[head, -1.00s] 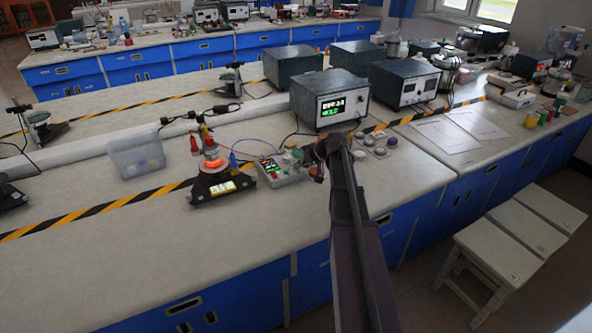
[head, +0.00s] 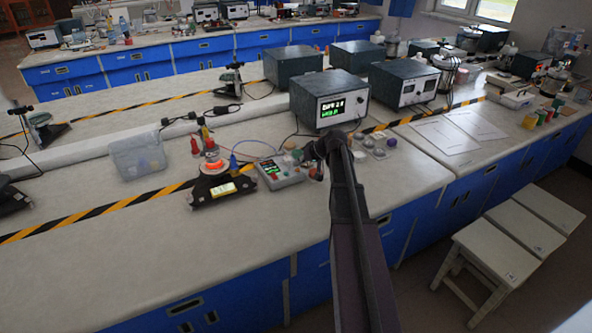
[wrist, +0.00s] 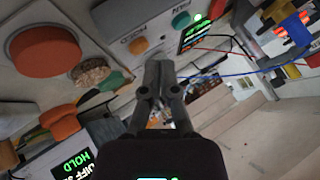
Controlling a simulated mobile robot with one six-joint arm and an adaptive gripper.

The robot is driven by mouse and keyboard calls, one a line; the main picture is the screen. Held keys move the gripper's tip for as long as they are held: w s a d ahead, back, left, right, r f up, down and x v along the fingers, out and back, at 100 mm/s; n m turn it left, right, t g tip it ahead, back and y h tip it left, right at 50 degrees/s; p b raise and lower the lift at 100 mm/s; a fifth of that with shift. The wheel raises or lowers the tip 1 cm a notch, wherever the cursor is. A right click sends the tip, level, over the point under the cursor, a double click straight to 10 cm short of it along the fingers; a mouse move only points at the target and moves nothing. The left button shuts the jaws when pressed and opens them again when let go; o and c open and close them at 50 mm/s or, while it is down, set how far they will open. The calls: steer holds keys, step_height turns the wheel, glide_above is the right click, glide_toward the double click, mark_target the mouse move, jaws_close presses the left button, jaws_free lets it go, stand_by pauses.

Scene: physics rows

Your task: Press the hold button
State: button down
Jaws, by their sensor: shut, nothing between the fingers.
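The control box (head: 281,173) is a small light box with a lit display and buttons, on the bench left of my gripper. In the wrist view its panel (wrist: 123,18) carries a "HOLD" label, a small orange button (wrist: 139,47), a teal button (wrist: 180,20) and a dark display (wrist: 194,36) with green characters. My gripper (wrist: 157,66) is shut and empty, its fingertips just beside the orange button; I cannot tell whether they touch the panel. In the head view my arm hides the fingertips.
A large meter (head: 310,95) with a lit display stands behind my gripper. Coloured round pieces (head: 380,153) lie to its right. The front bench (head: 150,240) is clear.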

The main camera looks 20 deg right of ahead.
mark_target(298, 170)
steer(key=shift+r+p, duration=2.55)
steer(key=shift+s+a+f, duration=0.1)
steer(key=shift+s+a, duration=0.1)
steer(key=shift+a, duration=0.2)
steer(key=s+a+f+n+g+h+p, duration=0.1)
steer(key=s+a+g+h+p, duration=0.2)
steer(key=s+a, duration=2)
steer(key=s+g+h, duration=0.2)
steer(key=g, duration=0.2)
steer(key=shift+f+h+p, duration=0.3)
steer(key=shift+f, duration=0.1)
